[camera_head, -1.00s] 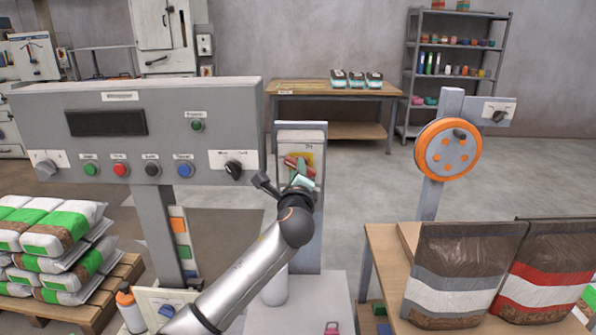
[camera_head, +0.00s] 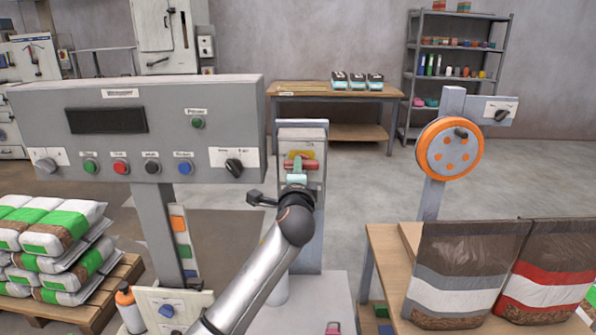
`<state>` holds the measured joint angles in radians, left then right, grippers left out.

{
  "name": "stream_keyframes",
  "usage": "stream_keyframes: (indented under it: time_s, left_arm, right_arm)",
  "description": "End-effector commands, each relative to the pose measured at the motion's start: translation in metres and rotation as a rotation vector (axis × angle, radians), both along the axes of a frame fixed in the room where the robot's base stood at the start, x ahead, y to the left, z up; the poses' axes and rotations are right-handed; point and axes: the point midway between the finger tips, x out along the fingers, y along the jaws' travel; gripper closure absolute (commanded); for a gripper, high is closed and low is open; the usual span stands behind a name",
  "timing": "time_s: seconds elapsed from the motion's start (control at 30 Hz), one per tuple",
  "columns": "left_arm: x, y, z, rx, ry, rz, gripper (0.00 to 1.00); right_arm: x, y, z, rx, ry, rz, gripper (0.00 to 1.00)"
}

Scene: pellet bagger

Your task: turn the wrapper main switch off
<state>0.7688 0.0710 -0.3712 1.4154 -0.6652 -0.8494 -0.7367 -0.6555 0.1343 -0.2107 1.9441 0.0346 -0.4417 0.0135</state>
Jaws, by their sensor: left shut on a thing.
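A red switch handle (camera_head: 312,165) on a yellow plate sits on the front of a grey post (camera_head: 309,220) in the middle of the view. The handle lies about level. My left gripper (camera_head: 297,172) reaches up to it from below and is shut on it. Its teal and green tip stands upright in front of the plate and hides the middle of the handle. My right gripper is out of view.
A grey control panel (camera_head: 225,110) with coloured buttons and a black knob (camera_head: 234,166) stands at the left. An orange handwheel (camera_head: 427,152) stands at the right, behind filled bags (camera_head: 460,250) on a wooden table. Stacked sacks (camera_head: 50,225) lie at far left.

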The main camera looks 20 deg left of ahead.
Motion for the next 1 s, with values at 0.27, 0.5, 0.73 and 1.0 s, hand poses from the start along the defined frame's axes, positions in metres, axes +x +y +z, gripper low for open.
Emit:
stream_keyframes:
  time_s: [0.27,0.5,0.73,1.0]
  left_arm:
    - [-0.0001,0.0003,-0.0005,-0.008,0.0,0.0,1.0]
    - [0.0,0.0001,-0.0005,-0.006,0.0,0.0,0.57]
    - [0.0,0.0,-0.0003,-0.005,0.0,0.0,0.45]
    - [-0.0066,-0.0024,-0.0002,-0.005,-0.002,-0.002,0.45]
  right_arm:
    - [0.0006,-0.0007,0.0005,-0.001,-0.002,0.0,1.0]
    - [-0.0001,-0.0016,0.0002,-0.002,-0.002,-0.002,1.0]
    - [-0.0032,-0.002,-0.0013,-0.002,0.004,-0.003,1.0]
    - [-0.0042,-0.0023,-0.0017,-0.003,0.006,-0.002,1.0]
